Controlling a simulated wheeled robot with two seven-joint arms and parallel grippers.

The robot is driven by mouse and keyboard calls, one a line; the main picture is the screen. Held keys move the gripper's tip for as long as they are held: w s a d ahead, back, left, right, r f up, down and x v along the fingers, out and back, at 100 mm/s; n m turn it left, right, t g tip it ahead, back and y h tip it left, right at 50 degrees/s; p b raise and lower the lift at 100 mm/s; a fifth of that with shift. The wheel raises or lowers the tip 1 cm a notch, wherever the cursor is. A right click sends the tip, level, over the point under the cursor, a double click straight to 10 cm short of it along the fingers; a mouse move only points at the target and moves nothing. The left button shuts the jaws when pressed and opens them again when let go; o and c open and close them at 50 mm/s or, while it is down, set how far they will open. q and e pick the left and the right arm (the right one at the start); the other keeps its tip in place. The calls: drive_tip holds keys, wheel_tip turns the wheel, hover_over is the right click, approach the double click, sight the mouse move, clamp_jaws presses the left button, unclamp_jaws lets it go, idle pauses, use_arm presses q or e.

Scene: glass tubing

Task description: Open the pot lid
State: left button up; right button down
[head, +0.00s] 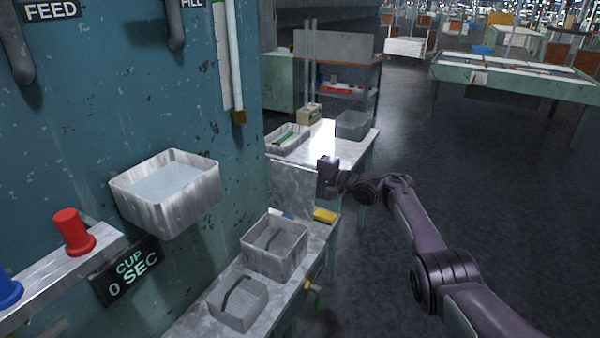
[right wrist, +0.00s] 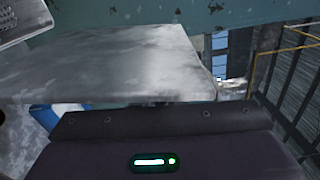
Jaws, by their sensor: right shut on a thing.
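My right gripper (head: 328,178) is at the upper right part of a grey, mottled metal plate (head: 290,187), which looks like the pot lid. The plate stands up steeply behind the bench. In the right wrist view the plate (right wrist: 125,65) spans the left and middle, right beyond the dark gripper body (right wrist: 160,140). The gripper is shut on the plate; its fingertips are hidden. A pot under the plate cannot be made out. My left gripper is not in view.
A yellow block (head: 325,215) lies at the bench end. A table (head: 350,150) with a grey bin (head: 353,125) stands behind. The dark floor at right is clear.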

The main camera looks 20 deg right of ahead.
drive_tip(key=c, duration=1.5)
unclamp_jaws()
drive_tip(key=v, duration=0.7)
drive_tip(key=shift+s+d, duration=0.3)
